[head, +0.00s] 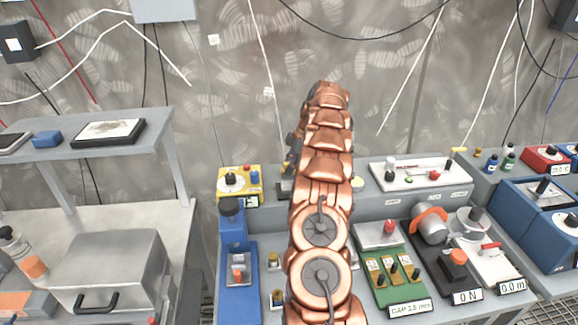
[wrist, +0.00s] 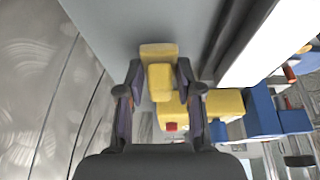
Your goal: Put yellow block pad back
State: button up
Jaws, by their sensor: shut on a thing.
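In the wrist view my gripper (wrist: 159,72) is shut on a yellow block (wrist: 160,84), which sits between its two dark fingers. A wider yellow piece (wrist: 158,50) shows directly beyond the block, at the fingertips; I cannot tell whether it is part of the same thing. In the head view my copper arm hides most of the gripper and the held block. A yellow device (head: 239,182) with a dark knob and red and blue parts stands on the back ledge, left of my arm.
A white tray (head: 420,172) stands on the ledge right of my arm. A blue stand (head: 235,235), a green board (head: 390,280) and a grey motor-like unit (head: 430,228) crowd the bench. A shelf (head: 90,142) stands at left. The wall rises close behind.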

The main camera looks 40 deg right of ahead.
jog(key=shift+f, duration=0.35)
jog(key=shift+f, duration=0.2)
jog(key=o, duration=1.1)
jog(key=shift+r, duration=0.1)
jog(key=shift+r, duration=0.2)
